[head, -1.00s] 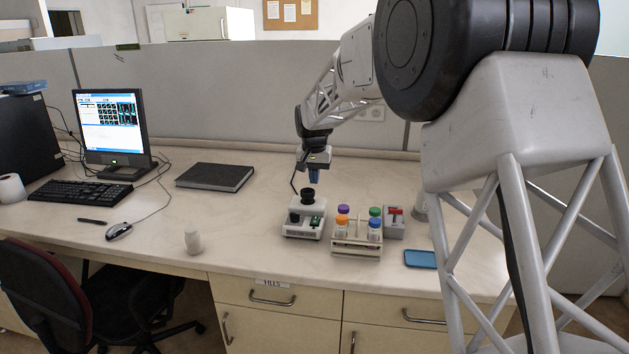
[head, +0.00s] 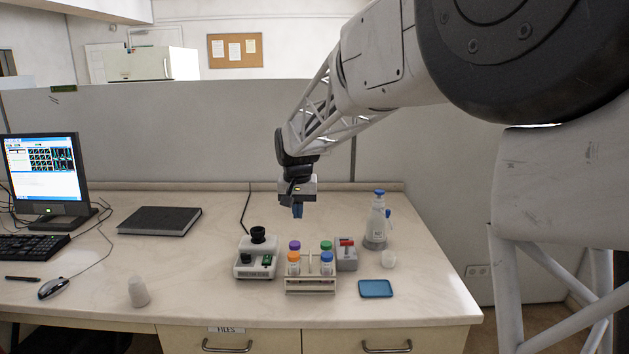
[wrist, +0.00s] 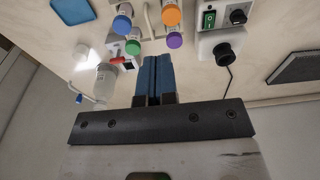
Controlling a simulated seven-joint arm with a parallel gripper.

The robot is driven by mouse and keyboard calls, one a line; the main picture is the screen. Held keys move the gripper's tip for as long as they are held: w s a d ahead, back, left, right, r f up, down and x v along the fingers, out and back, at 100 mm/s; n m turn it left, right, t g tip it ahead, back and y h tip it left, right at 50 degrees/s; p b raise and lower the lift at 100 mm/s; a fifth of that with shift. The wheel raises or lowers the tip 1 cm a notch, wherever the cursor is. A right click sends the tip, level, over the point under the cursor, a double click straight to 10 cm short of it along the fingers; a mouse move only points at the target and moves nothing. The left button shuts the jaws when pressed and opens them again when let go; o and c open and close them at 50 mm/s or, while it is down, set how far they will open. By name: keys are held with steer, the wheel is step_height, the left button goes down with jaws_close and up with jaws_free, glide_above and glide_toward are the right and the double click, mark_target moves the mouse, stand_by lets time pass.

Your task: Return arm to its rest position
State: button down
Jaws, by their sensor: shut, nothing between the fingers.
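My gripper (head: 297,211) hangs in the air above the back of the bench, pointing down, behind and above the tube rack. Its blue fingers are together and empty; they also show closed in the wrist view (wrist: 154,62). The tube rack (head: 311,287) stands upright on the bench with purple, green, orange and blue capped tubes. The small white spectrometer-like device (head: 256,262) with a black round top and a green switch is to its left. A grey box with a red switch (head: 346,254) is to its right. My gripper touches none of them.
A clear bottle with a blue cap (head: 376,225) stands at the back right. A blue tray (head: 376,288) lies at the front right. A grey partition wall runs behind.

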steer(key=s+d+r, duration=0.2)
steer(key=s+d, duration=0.6)
steer(key=s, duration=0.3)
steer(key=s+d+r, duration=0.2)
steer(key=s+d, duration=0.5)
steer(key=s, duration=0.4)
steer(key=s+d+f, duration=0.2)
steer(key=s, duration=0.5)
steer(key=s+d+f+t, duration=0.1)
steer(key=s+d+f, duration=0.2)
steer(key=s, duration=0.5)
steer(key=s+d+f, duration=0.2)
steer(key=s+d, duration=0.1)
steer(key=s, duration=0.4)
steer(key=shift+s+f, duration=0.15)
steer(key=shift+s, duration=0.2)
